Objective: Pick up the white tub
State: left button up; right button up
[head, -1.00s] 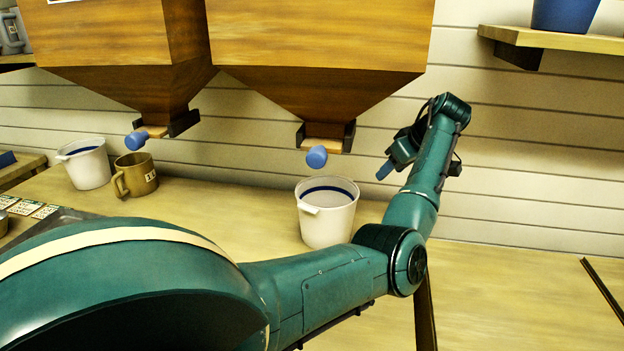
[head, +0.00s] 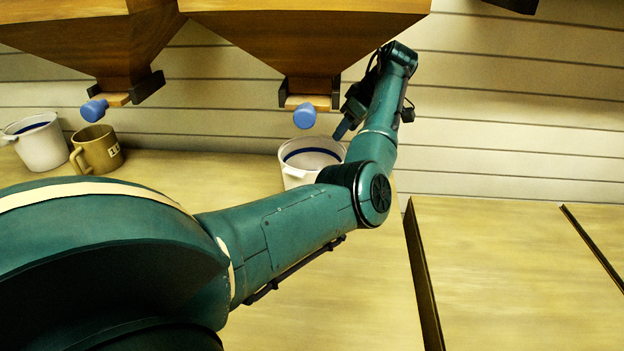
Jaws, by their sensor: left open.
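A white tub (head: 297,174) with a dark blue band inside stands upright on the bench below the right hopper's spout. My left forearm hides part of its lower right side. A second white tub (head: 40,150) stands at the far left. My left gripper (head: 343,129) is open and empty, just above and to the right of the middle tub's rim. Its fingers point down and left, and I cannot tell whether they touch the rim. My right gripper is out of view.
Two wooden hoppers (head: 305,40) hang over the bench, with blue knobs (head: 304,116) at their spouts. A brass-coloured mug (head: 100,150) stands beside the left tub. Dark strips (head: 424,275) cross the otherwise clear bench (head: 510,270) at right.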

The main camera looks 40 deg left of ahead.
pick_arm(q)
jog(key=shift+x, duration=3.15)
jog(key=shift+a+r, duration=0.1)
jog(key=shift+a, duration=0.1)
jog(key=shift+c, duration=0.2)
grip_shut()
jog(key=shift+r, duration=0.1)
